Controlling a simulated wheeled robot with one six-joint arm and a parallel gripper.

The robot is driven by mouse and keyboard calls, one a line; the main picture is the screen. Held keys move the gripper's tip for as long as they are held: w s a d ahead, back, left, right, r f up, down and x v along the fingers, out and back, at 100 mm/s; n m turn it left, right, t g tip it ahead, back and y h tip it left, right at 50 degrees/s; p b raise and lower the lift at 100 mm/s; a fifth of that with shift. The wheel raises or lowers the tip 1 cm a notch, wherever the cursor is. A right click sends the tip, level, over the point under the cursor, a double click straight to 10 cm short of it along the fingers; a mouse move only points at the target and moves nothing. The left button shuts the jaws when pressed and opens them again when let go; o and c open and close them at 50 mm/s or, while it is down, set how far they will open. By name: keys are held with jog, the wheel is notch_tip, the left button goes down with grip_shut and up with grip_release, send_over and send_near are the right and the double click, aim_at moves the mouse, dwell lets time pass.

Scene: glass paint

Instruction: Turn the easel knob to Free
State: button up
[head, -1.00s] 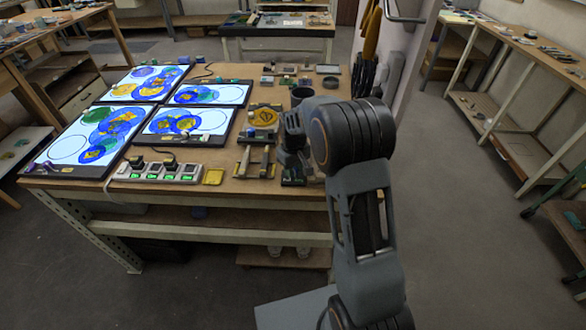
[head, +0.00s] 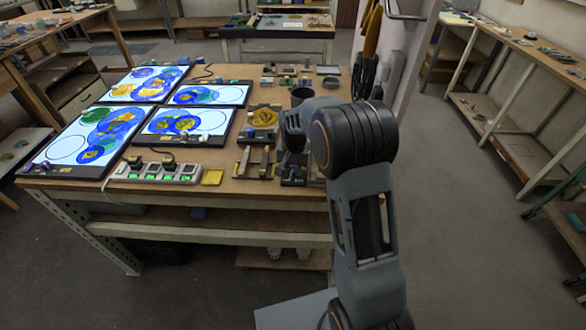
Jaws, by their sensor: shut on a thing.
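My gripper (head: 291,160) points down at the front right of the workbench and is partly covered by my own arm. It is shut on what appears to be the easel knob, at a small dark fixture (head: 291,181) near the front edge. The knob, its pointer and its markings are too small and too covered to read. A dark plate with a yellow disc (head: 263,117) lies just behind and to the left of my gripper.
Lit panels (head: 187,122) with blue and yellow glass cover the bench's left side. A dark cup (head: 301,96) is behind my gripper.

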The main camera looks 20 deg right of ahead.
aim_at(293, 169)
jog(key=shift+m, duration=0.5)
jog(key=o, duration=0.9)
jog(key=shift+o, duration=0.2)
jog(key=shift+r, duration=0.15)
notch_tip(293, 169, up, 14)
jog(key=shift+f, duration=0.2)
